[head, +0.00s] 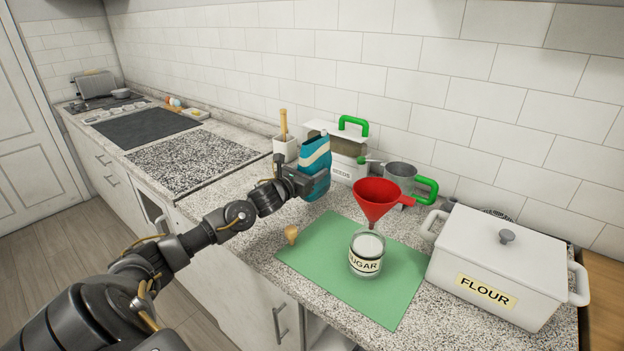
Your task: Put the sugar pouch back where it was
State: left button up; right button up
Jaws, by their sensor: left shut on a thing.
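A teal and white pouch (316,160), which I take to be the sugar pouch, is upright near the back of the counter. My left gripper (298,184) is shut on its left side. Whether its base touches the counter I cannot tell. A glass jar (366,262) labelled SUGAR with white contents stands on a green mat (330,240). A red funnel (377,198) is upright over the jar, its spout at the mouth. A cork stopper (291,234) is at the mat's left edge. My right gripper is out of view.
A white SEEDS box (345,170) with a green-handled scoop is behind the pouch. A metal cup (400,175) with a green handle is right of it. A utensil pot (285,149) is left. A white FLOUR bin (500,262) fills the right.

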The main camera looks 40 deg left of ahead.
pick_arm(q)
jog(key=shift+w+a+f, duration=0.35)
jog(key=shift+a+f, duration=0.05)
jog(key=shift+f, duration=0.1)
notch_tip(320, 180, down, 2)
jog(key=shift+f+p, duration=0.1)
jog(key=shift+p, duration=0.65)
jog(key=shift+f, duration=0.45)
jog(key=o, duration=1.1)
jog(key=shift+f, duration=0.15)
jog(key=shift+s, duration=0.15)
